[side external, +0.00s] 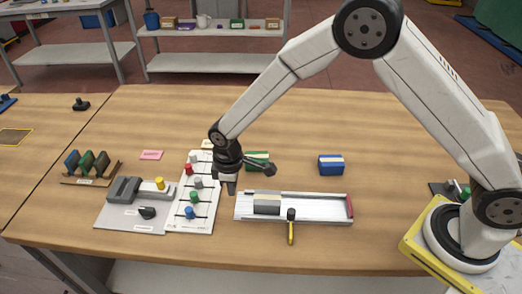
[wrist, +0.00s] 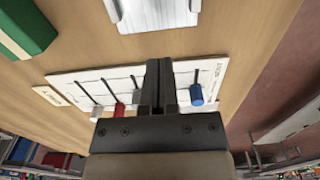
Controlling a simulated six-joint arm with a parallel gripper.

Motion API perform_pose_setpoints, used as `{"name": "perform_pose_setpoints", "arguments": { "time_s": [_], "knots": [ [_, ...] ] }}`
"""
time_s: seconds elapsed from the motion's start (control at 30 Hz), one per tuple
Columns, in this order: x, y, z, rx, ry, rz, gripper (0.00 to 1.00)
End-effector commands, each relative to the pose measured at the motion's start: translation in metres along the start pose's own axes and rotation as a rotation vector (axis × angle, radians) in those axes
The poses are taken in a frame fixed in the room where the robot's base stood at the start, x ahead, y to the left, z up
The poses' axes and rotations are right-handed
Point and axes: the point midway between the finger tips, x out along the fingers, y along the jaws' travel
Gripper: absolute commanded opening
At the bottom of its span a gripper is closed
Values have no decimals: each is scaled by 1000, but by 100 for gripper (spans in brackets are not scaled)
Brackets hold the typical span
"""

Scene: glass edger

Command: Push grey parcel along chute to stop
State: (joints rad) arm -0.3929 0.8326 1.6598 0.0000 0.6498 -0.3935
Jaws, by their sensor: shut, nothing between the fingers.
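The grey parcel (side external: 266,204) lies in the left part of the white chute (side external: 320,208), with a lighter band on it. The red stop (side external: 349,207) stands at the chute's right end, with a clear stretch of chute between parcel and stop. My gripper (side external: 231,188) is shut and empty, pointing down just left of the chute's left end and apart from the parcel. In the wrist view my gripper (wrist: 164,68) shows closed fingers over the slider board, and one end of the chute (wrist: 152,12) shows at the top edge. I cannot make out the parcel there.
The slider board (side external: 181,219) with coloured knobs lies left of the chute. A yellow-handled tool (side external: 291,232) stands at its front edge. A green box (side external: 258,160) and a blue box (side external: 331,165) sit behind.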

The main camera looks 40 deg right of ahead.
Motion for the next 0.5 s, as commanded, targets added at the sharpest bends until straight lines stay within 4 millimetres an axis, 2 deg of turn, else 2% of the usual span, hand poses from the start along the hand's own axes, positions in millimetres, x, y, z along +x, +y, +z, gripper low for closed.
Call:
{"name": "perform_pose_setpoints", "arguments": {
  "time_s": [0.1,0.37,0.5],
  "knots": [
    [17,0,0,0,-2,-1,0],
    [47,0,0,0,-2,-1,0],
    [46,0,11,2,1,0,0]
  ]
}}
